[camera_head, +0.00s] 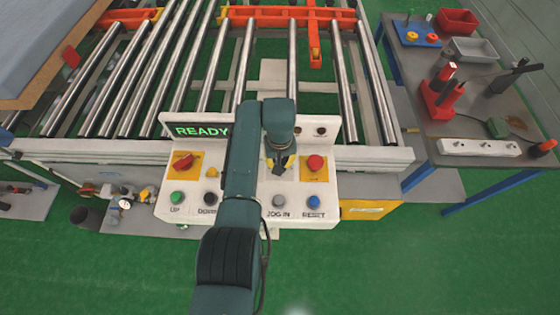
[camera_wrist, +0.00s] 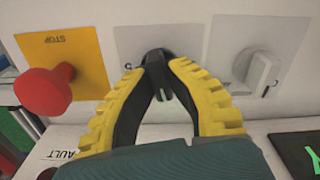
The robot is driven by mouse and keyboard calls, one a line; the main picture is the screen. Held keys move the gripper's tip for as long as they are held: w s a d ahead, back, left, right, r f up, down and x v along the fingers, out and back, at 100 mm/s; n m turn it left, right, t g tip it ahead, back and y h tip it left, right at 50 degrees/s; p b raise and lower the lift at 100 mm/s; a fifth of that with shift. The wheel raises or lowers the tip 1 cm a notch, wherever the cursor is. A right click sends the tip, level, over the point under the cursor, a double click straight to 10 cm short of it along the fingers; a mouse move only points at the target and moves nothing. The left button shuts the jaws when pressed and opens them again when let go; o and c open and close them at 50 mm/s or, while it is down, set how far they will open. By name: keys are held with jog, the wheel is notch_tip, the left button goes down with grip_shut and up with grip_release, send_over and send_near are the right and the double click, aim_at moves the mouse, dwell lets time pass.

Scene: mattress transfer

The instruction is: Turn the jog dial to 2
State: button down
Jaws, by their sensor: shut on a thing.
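The white control panel (camera_head: 190,210) stands at the front of the roller table, with a green READY display (camera_head: 200,130). My gripper (camera_head: 279,166) is over the panel, left of the red stop button (camera_head: 315,163), and hides the dial below it. In the wrist view my gripper (camera_wrist: 160,66) has its yellow-ribbed fingers closed on a black dial knob (camera_wrist: 158,79) on a grey plate (camera_wrist: 133,35). A pale dial (camera_wrist: 263,69) on another grey plate is to the right, and the red stop button (camera_wrist: 43,92) to the left. I cannot read the gripped dial's setting.
A red rotary switch (camera_head: 183,161) is on the panel's left. A green button (camera_head: 177,197), grey button (camera_head: 278,201) and blue button (camera_head: 313,201) line the panel's front. Metal rollers (camera_head: 210,70) lie behind. A side table (camera_head: 425,100) with trays and tools is right.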

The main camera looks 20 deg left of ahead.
jog(key=n, duration=0.6)
jog(key=shift+f, duration=0.15)
dwell(0.3)
jog(key=c, duration=1)
grip_release()
jog(key=shift+c, duration=0.2)
notch_tip(320, 180, up, 12)
